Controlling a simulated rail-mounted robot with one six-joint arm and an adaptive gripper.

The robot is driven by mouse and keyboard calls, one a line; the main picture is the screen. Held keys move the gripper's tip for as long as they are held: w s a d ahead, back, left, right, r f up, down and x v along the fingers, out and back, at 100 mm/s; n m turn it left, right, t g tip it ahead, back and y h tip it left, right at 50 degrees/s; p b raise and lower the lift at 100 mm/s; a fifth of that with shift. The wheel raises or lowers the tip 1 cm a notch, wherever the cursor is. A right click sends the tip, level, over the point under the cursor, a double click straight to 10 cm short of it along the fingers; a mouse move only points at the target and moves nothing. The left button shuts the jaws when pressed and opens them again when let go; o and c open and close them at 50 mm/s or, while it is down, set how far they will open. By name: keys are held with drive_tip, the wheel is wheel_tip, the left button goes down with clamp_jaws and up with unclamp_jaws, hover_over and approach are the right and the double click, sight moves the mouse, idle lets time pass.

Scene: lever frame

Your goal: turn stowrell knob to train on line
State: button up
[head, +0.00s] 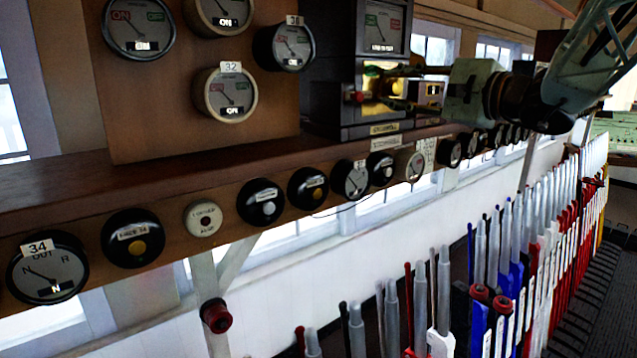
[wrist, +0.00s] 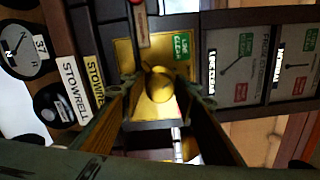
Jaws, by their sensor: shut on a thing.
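The stowrell knob (wrist: 160,84) is a round brass knob on a brass plate (wrist: 122,52), with a small green label (wrist: 181,46) beside it. The plate is on the front of a dark instrument case (head: 345,100), above yellow and white STOWRELL labels (head: 384,128); these labels also show in the wrist view (wrist: 72,88). My gripper (head: 378,88) reaches in from the right, its fingers on both sides of the knob. In the wrist view my gripper (wrist: 158,88) is shut on the knob. In the head view the fingers largely hide the knob.
A dial (head: 380,27) sits above on the same case. A wooden shelf (head: 230,145) runs beneath, with several round plungers and dials along its edge. Several coloured levers (head: 480,250) stand below. Another brass instrument (head: 432,90) is just to the right.

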drive_tip(key=shift+m, duration=0.3)
drive_tip(key=shift+m+p, duration=1.3)
drive_tip(key=shift+m, duration=0.4)
